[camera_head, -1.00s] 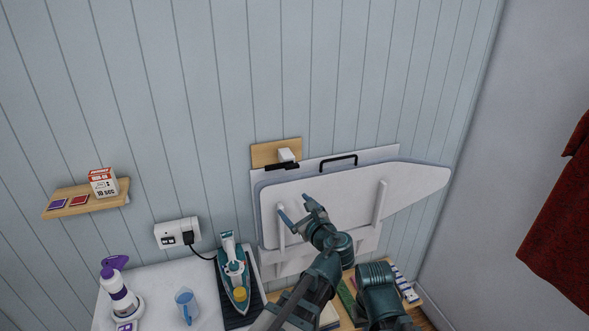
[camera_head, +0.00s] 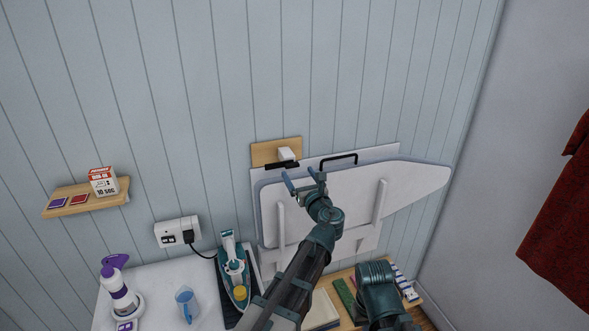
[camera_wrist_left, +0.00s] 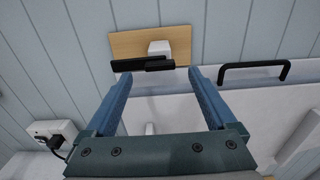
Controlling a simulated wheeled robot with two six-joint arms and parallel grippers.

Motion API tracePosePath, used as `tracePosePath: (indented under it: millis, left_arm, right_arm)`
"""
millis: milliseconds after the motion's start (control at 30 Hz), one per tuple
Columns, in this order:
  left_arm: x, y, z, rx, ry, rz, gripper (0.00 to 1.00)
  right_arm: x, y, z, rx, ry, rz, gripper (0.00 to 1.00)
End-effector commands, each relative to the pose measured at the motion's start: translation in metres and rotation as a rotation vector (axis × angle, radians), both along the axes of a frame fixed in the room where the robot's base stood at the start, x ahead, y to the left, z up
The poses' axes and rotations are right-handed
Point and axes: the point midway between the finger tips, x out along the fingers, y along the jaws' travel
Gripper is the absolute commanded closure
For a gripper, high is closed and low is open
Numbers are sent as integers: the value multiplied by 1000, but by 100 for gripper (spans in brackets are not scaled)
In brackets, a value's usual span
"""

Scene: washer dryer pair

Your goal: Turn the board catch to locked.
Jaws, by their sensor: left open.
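The board catch is a white block (camera_head: 286,154) with a black bar (camera_head: 283,166) below it, on a wooden plate (camera_head: 265,153) on the wall. In the left wrist view, the white block (camera_wrist_left: 159,48) and black bar (camera_wrist_left: 141,64) lie ahead, between the fingertips. The folded ironing board (camera_head: 415,178) hangs below and right of the catch. My left gripper (camera_head: 304,180) is open and empty in front of the board's top edge, just below the catch; it also shows in the left wrist view (camera_wrist_left: 158,75). It appears apart from the catch.
A black handle (camera_head: 338,158) sits right of the catch. The iron (camera_head: 234,272) stands on the counter at lower left, its cord running to a wall socket (camera_head: 178,232). A spray bottle (camera_head: 118,290) and a blue jug (camera_head: 187,305) stand further left. The wall above is clear.

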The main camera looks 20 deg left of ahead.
Motion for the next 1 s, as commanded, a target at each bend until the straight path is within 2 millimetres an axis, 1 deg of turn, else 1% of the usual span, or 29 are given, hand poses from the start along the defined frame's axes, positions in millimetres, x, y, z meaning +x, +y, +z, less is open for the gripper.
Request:
tracePosePath:
  millis: [33, 100, 300, 467, 700, 767, 800, 867, 1000]
  left_arm:
    - [11, 6, 0, 0, 0, 2, 10]
    - [19, 11, 0, 0, 0, 2, 10]
    - [33, 22, 0, -1, -1, 0, 10]
    - [37, 25, 0, -1, -1, 0, 10]
    - [37, 25, 0, -1, -1, 0, 10]
    - [37, 25, 0, -1, -1, 0, 19]
    - [37, 25, 0, -1, -1, 0, 26]
    - [37, 25, 0, -1, -1, 0, 37]
    - [37, 25, 0, -1, -1, 0, 62]
  right_arm:
    - [0, 0, 0, 0, 0, 0, 100]
    - [0, 0, 0, 0, 0, 0, 100]
    - [0, 0, 0, 0, 0, 0, 100]
    - [0, 0, 0, 0, 0, 0, 100]
    - [0, 0, 0, 0, 0, 0, 100]
    - [0, 0, 0, 0, 0, 0, 100]
    - [0, 0, 0, 0, 0, 0, 100]
    - [0, 0, 0, 0, 0, 0, 100]
    - [0, 0, 0, 0, 0, 0, 100]
